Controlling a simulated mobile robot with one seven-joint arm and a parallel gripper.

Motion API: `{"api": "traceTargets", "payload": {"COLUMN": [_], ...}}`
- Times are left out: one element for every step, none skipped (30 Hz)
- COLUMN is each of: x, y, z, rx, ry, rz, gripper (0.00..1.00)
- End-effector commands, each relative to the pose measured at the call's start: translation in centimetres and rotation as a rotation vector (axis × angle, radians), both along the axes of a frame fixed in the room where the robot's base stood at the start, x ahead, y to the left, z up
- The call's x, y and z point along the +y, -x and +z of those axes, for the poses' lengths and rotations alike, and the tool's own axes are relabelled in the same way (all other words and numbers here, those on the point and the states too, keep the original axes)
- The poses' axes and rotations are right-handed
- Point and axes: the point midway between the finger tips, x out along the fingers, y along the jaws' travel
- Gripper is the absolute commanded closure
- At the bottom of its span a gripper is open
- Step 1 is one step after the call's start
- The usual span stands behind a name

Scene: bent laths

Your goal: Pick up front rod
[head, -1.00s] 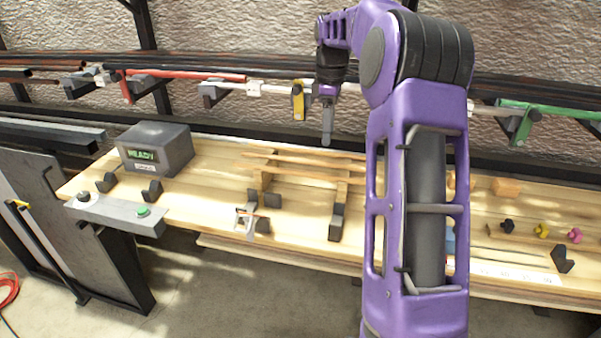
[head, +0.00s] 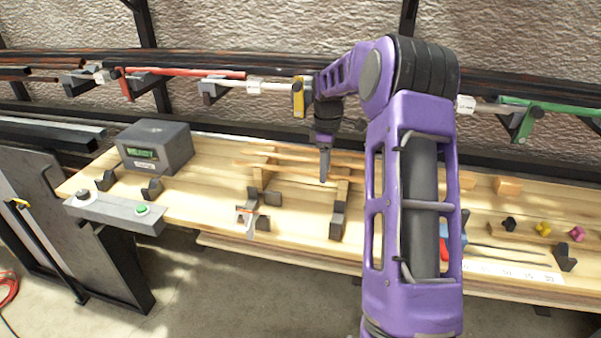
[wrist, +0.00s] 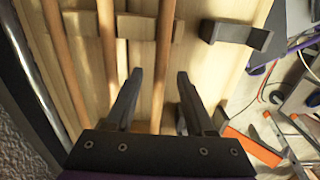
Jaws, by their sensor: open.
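Thin wooden rods lie side by side across wooden supports on the bench. In the wrist view, the front rod (wrist: 164,50) is the rightmost of three, farthest from the stone wall. The middle rod (wrist: 108,45) and the back rod (wrist: 64,60) lie to its left. My gripper (wrist: 160,76) is open, its two dark fingers on either side of the front rod in the picture. How far the fingertips are above it I cannot tell. In the head view my gripper (head: 324,178) points down over the rods; part of the bench is hidden by my arm.
A grey box reading READY (head: 155,147) and a button panel (head: 115,213) stand at left. Dark brackets (head: 337,222) and a small clamp-like stand (head: 248,220) sit in front. Coloured knobs (head: 543,229) lie at right. A rail with coloured clamps (head: 298,97) runs behind.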

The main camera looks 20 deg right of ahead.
Motion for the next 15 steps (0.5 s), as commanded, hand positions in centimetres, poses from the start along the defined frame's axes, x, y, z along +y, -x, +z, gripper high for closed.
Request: {"api": "traceTargets", "payload": {"x": [-0.01,-0.01,-0.01,-0.01,-0.01,-0.01,-0.01,-0.01,-0.01,-0.01,-0.01,-0.01,-0.01,-0.01,-0.01], "y": [-0.01,-0.02,-0.02,-0.01,0.0,0.0,0.0,0.0,0.0,0.0,0.0,0.0,0.0,0.0,0.0], "z": [-0.03,-0.01,0.0,0.01,0.01,0.01,0.02,0.02,0.02,0.02,0.03,0.03,0.03,0.03,0.03], "rx": [-0.001,-0.001,-0.001,-0.001,-0.001,0.0,0.0,0.0,0.0,0.0,0.0,0.0,0.0,0.0,0.0], "ry": [0.001,0.001,0.001,0.001,0.001,0.0,0.0,0.0,0.0,0.0,0.0,0.0,0.0,0.0,0.0], "rz": [0.0,0.0,0.0,0.0,0.0,-0.001,-0.001,-0.001,-0.001,-0.001,-0.001,-0.001,-0.001,-0.001,-0.001], "gripper": [0.46,0.46,0.46,0.46,0.46,0.53,0.58,0.64,0.71,0.76,0.82,0.89,0.94,1.0,1.0]}}
